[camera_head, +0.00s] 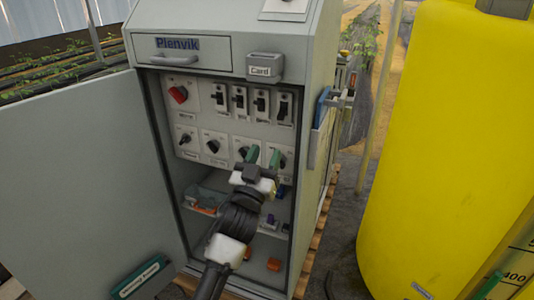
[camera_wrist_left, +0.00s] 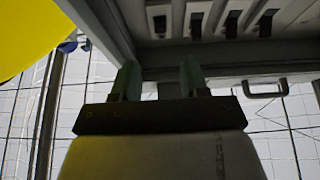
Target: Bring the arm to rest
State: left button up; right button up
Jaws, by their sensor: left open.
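My left arm reaches up from the bottom of the head view into the open cabinet (camera_head: 232,82). My left gripper (camera_head: 263,156) is open, with its two green fingertips apart in front of the right end of the lower row of knobs. The fingertips also show apart in the left wrist view (camera_wrist_left: 161,78), with nothing held between them. The gripper partly hides the right-hand lower knobs, and I cannot tell whether it touches one. My right gripper is not in view.
The cabinet door (camera_head: 85,185) stands open at the left. A red rotary switch (camera_head: 178,94) and several black toggles (camera_head: 240,98) are above the knobs. A lower shelf (camera_head: 203,200) holds small parts. A large yellow tank (camera_head: 440,150) stands at the right.

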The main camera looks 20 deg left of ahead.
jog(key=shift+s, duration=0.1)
